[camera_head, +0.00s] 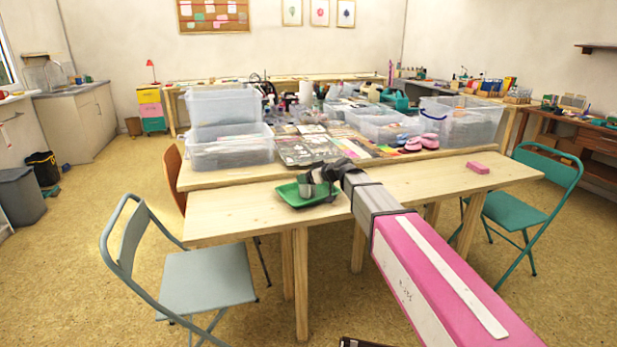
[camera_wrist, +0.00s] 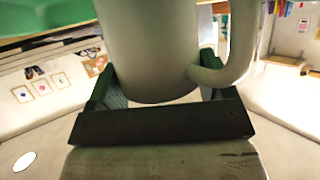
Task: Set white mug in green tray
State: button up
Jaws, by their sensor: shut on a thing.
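The green tray (camera_head: 292,197) lies on the front wooden table, left of my arm's end. The white mug (camera_wrist: 148,45) fills the upper middle of the wrist view, with its handle (camera_wrist: 242,45) to the right. My gripper (camera_wrist: 152,82) is shut on the mug, with a finger on either side of it. In the head view my gripper (camera_head: 320,177) is over the right part of the tray, and the mug shows only as a small pale shape there. I cannot tell whether the mug's base touches the tray. A green patch at the wrist view's top left looks like the tray (camera_wrist: 35,18).
A pink block (camera_head: 477,167) lies on the front table to the right. Clear plastic bins (camera_head: 232,150) and pink shoes (camera_head: 428,141) stand on the table behind. A grey-blue chair (camera_head: 205,280) and a green chair (camera_head: 515,212) stand near. The front table's left part is clear.

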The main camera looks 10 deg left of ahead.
jog(key=shift+f, duration=0.1)
jog(key=o, duration=1.1)
jog(key=v, duration=1.2)
